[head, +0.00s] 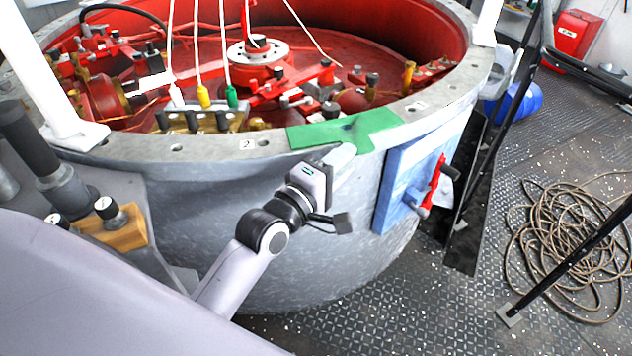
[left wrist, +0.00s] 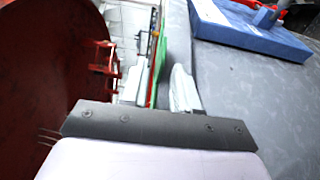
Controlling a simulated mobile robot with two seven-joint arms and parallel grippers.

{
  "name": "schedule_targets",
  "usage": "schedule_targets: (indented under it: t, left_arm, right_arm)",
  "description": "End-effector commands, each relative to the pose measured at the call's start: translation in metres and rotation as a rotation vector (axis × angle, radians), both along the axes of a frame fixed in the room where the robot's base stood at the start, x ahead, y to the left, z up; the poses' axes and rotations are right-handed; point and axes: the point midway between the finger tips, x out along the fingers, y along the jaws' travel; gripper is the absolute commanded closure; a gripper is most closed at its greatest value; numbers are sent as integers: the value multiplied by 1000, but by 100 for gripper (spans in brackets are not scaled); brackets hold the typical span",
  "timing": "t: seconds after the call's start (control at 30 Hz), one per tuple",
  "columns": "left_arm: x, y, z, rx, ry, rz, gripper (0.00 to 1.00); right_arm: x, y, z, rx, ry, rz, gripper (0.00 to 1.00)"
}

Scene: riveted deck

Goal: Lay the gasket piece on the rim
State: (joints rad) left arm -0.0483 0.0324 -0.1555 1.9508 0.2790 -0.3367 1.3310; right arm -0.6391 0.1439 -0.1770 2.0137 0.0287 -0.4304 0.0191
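In the left wrist view the gasket piece (left wrist: 161,55) is a thin green strip seen nearly edge-on. My left gripper (head: 345,157) is at the tank's outer side, just below the gasket piece. In the left wrist view its two pale fingers (left wrist: 158,88) stand apart, with nothing clearly gripped; the green strip shows beyond the gap. Whether a finger touches it I cannot tell. My right gripper is not in view.
The red tank interior holds pipes, fittings and hanging cables. A blue panel (head: 402,182) with a red handle (head: 436,178) juts from the outer wall, right of my left gripper. A coiled hose (head: 570,240) lies on the deck at right, near a black pole.

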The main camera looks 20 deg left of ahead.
Motion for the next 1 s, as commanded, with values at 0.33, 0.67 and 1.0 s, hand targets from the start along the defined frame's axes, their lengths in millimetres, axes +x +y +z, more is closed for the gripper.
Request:
schedule_targets:
  t: [0.33, 0.67, 1.0]
  left_arm:
    - [-58, 15, -1, 1, 3, 0, 70]
    - [-83, 21, -2, 11, 2, 0, 70]
    - [-122, 20, -99, 662, 108, -88, 70]
  right_arm:
    - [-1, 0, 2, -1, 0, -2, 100]
    - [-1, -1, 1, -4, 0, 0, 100]
    - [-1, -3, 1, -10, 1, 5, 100]
